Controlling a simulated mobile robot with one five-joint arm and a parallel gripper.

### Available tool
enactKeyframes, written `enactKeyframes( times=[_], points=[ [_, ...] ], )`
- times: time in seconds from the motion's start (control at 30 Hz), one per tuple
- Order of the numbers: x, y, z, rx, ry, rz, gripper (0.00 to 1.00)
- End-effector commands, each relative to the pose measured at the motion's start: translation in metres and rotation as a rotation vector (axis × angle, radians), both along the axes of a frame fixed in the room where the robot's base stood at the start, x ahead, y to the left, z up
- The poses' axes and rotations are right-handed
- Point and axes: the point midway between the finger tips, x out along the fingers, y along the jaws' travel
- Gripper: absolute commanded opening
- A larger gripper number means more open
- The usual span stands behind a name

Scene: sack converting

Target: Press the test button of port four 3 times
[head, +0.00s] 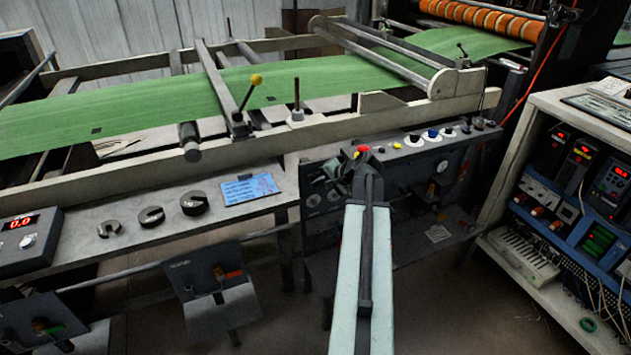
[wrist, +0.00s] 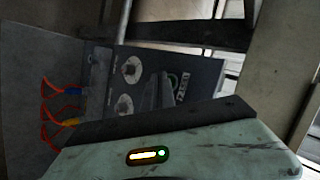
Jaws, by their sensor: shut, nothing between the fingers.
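In the wrist view a dark panel (wrist: 205,72) stands in front of my gripper (wrist: 158,85). It carries a green-ringed round button (wrist: 173,79), partly hidden behind the fingers, with small sideways white lettering beside it. Two pale round fittings, an upper one (wrist: 132,69) and a lower one (wrist: 124,105), sit to its left. No port number is legible. My gripper is shut and empty, its tips close to the button; I cannot tell whether they touch it. In the head view my gripper (head: 353,170) is before the grey control panel (head: 405,185), and my arm hides part of it.
Orange, blue and yellow-ended cables (wrist: 55,110) hang left in the wrist view. In the head view, a red button (head: 362,150) tops the control panel. A bench (head: 150,235) with dark slotted weights is left, and an instrument rack (head: 560,190) is right.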

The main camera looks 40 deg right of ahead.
Motion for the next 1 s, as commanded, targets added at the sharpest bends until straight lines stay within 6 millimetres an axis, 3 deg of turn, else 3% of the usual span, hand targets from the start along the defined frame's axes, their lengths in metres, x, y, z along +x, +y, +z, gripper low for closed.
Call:
enactKeyframes(
  times=[0.4,0.73,1.0],
  points=[
    [0.001,0.0,0.0,0.0,-0.001,0.0,0.0],
    [-0.013,0.007,0.0,0.0,-0.001,0.002,0.0],
    [-0.014,0.007,0.0,0.0,-0.001,0.002,0.0]
  ],
)
